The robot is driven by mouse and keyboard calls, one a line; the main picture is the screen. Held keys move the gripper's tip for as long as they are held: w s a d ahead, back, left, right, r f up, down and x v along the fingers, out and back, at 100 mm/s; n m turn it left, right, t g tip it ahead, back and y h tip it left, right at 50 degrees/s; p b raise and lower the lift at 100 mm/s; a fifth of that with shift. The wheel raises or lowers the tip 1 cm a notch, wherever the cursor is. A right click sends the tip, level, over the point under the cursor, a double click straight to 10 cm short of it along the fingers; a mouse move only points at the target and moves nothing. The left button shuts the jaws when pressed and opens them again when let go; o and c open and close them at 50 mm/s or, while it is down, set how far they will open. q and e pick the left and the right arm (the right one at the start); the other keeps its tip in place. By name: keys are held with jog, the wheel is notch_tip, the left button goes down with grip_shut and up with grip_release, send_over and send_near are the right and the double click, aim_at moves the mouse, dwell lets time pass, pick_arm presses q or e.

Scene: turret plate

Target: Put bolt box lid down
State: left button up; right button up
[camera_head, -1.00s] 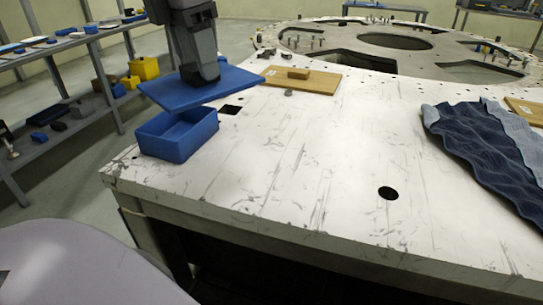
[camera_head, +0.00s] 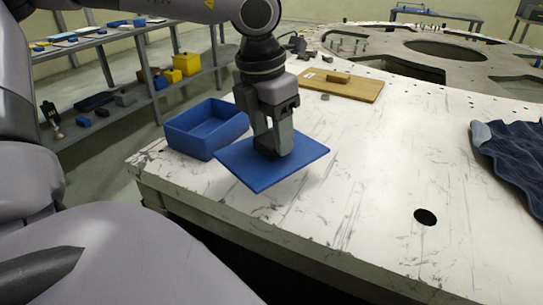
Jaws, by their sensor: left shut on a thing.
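The blue bolt box lid (camera_head: 245,168) is a flat square plate in the head view, to the right of the box. My left gripper (camera_head: 272,150) is shut on it from above. The lid looks close to the white table top, but I cannot tell whether it touches it. The blue bolt box (camera_head: 206,128) stands open on the table near its left edge, behind and left of the lid. Its inside looks empty from here. My right gripper is not in view.
A wooden board (camera_head: 341,86) with a small block lies behind the lid. A dark blue cloth (camera_head: 515,165) lies at the right. A round hole (camera_head: 425,217) is in the table at front right. The table's middle is clear. Shelves (camera_head: 100,80) stand at the left.

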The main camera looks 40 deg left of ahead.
aim_at(271, 157)
pick_arm(q)
jog(key=shift+f, duration=2.5)
jog(key=shift+f, duration=0.1)
jog(key=o, duration=1.1)
jog(key=r, duration=0.4)
jog(key=s+r, duration=0.1)
jog(key=r, duration=0.7)
jog(key=shift+s+r, duration=0.1)
jog(key=shift+s, duration=0.3)
